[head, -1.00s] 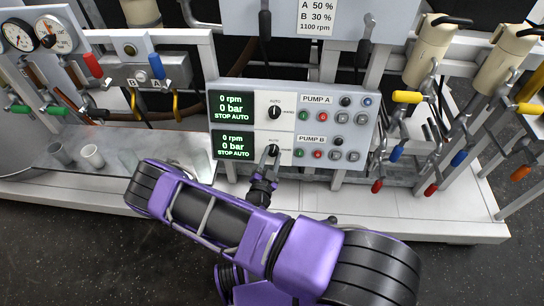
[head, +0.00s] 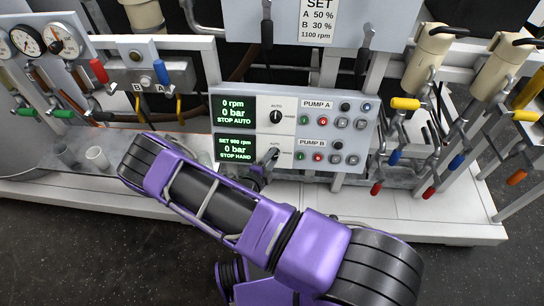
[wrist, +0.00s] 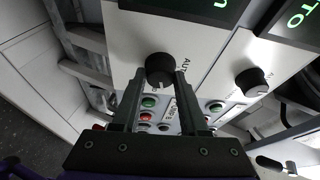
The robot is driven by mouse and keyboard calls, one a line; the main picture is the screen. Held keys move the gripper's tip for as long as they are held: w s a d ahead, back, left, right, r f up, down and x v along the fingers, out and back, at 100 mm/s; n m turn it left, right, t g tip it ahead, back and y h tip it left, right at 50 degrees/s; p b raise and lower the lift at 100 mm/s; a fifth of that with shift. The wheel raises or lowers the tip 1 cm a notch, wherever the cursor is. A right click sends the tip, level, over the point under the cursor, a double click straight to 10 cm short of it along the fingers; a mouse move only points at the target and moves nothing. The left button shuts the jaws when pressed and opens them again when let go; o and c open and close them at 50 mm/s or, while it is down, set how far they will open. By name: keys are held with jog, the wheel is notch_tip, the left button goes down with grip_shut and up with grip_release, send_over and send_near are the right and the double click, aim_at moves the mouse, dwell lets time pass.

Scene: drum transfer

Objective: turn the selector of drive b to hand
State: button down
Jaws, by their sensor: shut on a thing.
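The grey control panel (head: 325,110) has a PUMP A row above a PUMP B row. My gripper (head: 270,158) is at the lower selector, in the PUMP B row, and mostly hides it in the head view. In the wrist view the black selector knob of drive b (wrist: 160,68) sits between the two fingertips, and my gripper (wrist: 161,76) is shut on it. The lower display (head: 235,148) reads a SET rpm value, 0 bar and STOP HAND. The upper selector (head: 276,117) stands free, and its display (head: 233,109) reads STOP AUTO.
Several push buttons (head: 330,159) lie right of the selector. Levers with coloured grips (head: 405,103) stand farther right. Valves and gauges (head: 65,40) are at the left. Two cups (head: 97,157) stand on the bench left of my arm.

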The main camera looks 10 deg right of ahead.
jog(key=shift+r+m+g+y+p, duration=0.15)
jog(key=shift+m+g+p, duration=0.15)
jog(key=shift+m, duration=0.55)
jog(key=shift+m+g+y+p, duration=0.2)
jog(key=shift+m+p, duration=0.2)
jog(key=shift+m, duration=0.45)
jog(key=shift+c, duration=2.2)
grip_release()
jog(key=p+v, duration=0.1)
jog(key=v, duration=1.6)
jog(key=shift+a, duration=0.25)
jog(key=shift+d+m, duration=0.1)
jog(key=shift+m, duration=0.2)
